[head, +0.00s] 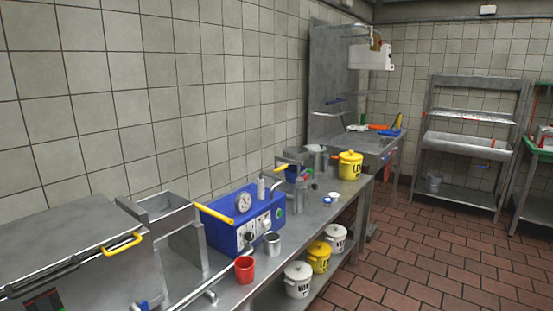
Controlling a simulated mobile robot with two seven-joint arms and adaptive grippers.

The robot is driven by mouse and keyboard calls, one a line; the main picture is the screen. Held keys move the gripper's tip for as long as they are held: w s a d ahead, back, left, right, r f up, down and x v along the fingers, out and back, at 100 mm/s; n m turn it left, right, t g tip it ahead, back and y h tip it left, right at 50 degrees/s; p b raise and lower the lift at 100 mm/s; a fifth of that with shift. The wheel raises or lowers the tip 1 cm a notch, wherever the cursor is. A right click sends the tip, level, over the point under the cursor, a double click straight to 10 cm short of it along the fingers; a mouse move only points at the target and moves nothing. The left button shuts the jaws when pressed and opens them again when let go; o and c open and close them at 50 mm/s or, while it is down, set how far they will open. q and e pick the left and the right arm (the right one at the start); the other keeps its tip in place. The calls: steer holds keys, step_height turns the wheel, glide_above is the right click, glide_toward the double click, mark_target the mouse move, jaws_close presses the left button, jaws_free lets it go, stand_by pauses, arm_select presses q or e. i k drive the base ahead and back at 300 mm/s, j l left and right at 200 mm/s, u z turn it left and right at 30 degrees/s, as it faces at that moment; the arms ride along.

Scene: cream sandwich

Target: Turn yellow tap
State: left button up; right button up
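Several yellow handles show in the head view, and I cannot tell for sure which is the yellow tap. One long yellow handle (214,212) slants across the left top of a blue machine (228,232) with a gauge and knobs. A smaller yellow lever (281,168) shows behind the blue machine, by a metal box on the bench. A yellow bar handle (122,245) is on the front of the grey appliance at left. Neither of my grippers is in view.
A steel bench (300,232) runs along the tiled wall. A red cup (244,269) and a metal cup (273,244) stand in front of the blue machine. A yellow lidded pot (349,165) stands at the far end. The brick-tiled floor (420,250) at right is clear.

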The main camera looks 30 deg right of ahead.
mark_target(276, 171)
steer(key=i+l+u, duration=0.1)
steer(key=l, duration=0.4)
steer(key=i+l+u, duration=0.15)
steer(key=l, duration=0.3)
steer(key=i+l, duration=0.1)
steer(key=l, duration=1.2)
steer(key=i+l+u, duration=0.1)
steer(key=l, duration=0.55)
steer(key=i, duration=0.05)
